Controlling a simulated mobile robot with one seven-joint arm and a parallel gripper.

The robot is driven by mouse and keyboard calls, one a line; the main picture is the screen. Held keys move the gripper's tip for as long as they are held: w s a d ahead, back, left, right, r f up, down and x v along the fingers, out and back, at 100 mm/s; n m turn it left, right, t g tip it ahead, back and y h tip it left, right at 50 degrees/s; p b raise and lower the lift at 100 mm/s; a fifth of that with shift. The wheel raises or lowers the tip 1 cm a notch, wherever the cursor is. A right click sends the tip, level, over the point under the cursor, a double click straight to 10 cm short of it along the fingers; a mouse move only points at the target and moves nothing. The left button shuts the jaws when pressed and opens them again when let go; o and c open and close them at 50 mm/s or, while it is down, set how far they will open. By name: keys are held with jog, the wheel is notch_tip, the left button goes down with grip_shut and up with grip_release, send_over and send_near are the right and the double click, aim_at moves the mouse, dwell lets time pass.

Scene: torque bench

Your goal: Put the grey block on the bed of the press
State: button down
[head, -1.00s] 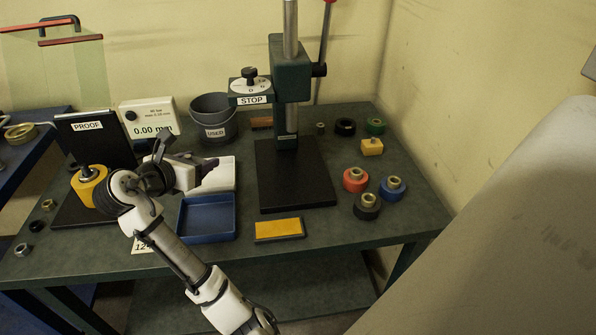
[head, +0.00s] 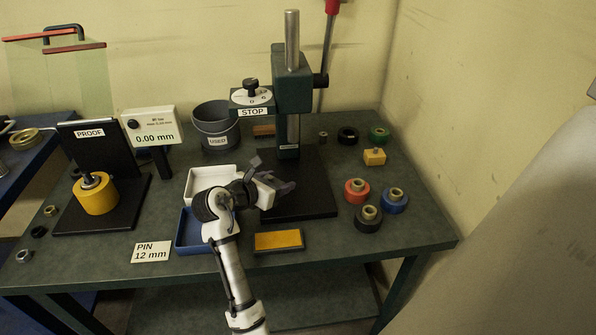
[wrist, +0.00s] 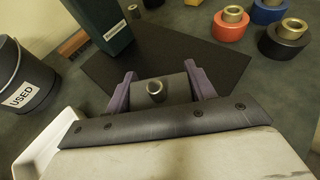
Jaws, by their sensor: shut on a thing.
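The press stands at the back middle, with a green head (head: 293,75) and a flat black bed (head: 310,205) at its foot. The bed (wrist: 190,57) also shows in the wrist view, in front of the gripper. My gripper (head: 280,188) is over the bed's left edge in the head view. In the wrist view my gripper (wrist: 162,88) has its purple fingers shut on the grey block (wrist: 177,87), which has a metal bushing in its top. Its underside is hidden, so I cannot tell whether it touches the bed. In the head view my gripper hides the block.
A white tray (head: 198,180) and a blue tray (head: 187,235) lie left of the bed. A yellow-topped pad (head: 278,241) lies in front. Red (head: 356,190), blue (head: 394,200) and black (head: 368,218) collars stand right of the bed. The USED bucket (head: 215,125) stands behind left.

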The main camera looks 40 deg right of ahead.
jog(key=p, duration=0.2)
send_over(298, 180)
jog(key=shift+r, duration=0.15)
jog(key=shift+f, duration=1.75)
jog(key=shift+f+p, duration=0.15)
jog(key=shift+p, duration=0.15)
jog(key=c, duration=0.5)
grip_release()
jog(key=shift+f, duration=0.15)
